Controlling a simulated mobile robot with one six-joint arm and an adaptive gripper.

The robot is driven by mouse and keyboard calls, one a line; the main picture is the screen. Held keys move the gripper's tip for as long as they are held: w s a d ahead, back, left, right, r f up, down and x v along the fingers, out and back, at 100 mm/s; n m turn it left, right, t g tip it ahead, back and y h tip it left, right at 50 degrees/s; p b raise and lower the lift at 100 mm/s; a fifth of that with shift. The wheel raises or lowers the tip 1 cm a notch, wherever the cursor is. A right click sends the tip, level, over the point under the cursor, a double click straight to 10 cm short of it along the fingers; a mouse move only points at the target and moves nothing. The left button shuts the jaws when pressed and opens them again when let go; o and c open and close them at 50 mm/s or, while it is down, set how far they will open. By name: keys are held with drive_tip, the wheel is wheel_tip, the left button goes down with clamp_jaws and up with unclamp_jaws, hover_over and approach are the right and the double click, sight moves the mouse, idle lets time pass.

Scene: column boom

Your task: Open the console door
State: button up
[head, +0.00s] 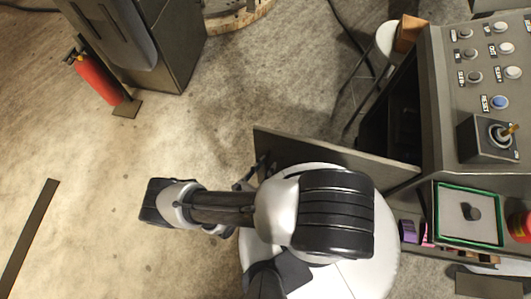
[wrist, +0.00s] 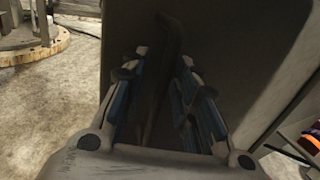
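The console door (head: 335,153) is a grey panel standing swung out from the console (head: 440,90), with a dark opening behind it. In the wrist view the door's dark face (wrist: 225,50) fills the middle and right. A dark bent handle (wrist: 165,45) stands on that face. My gripper (wrist: 158,70) is open, with its blue-padded fingers on either side of the handle and visible gaps to it. In the head view my gripper (head: 250,177) is at the door's free end, partly hidden by my arm.
A stool (head: 387,40) stands behind the opening. A red fire extinguisher (head: 97,78) stands beside a dark cabinet (head: 170,40) at upper left.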

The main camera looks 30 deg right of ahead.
drive_tip(key=v, duration=1.2)
idle(0.5)
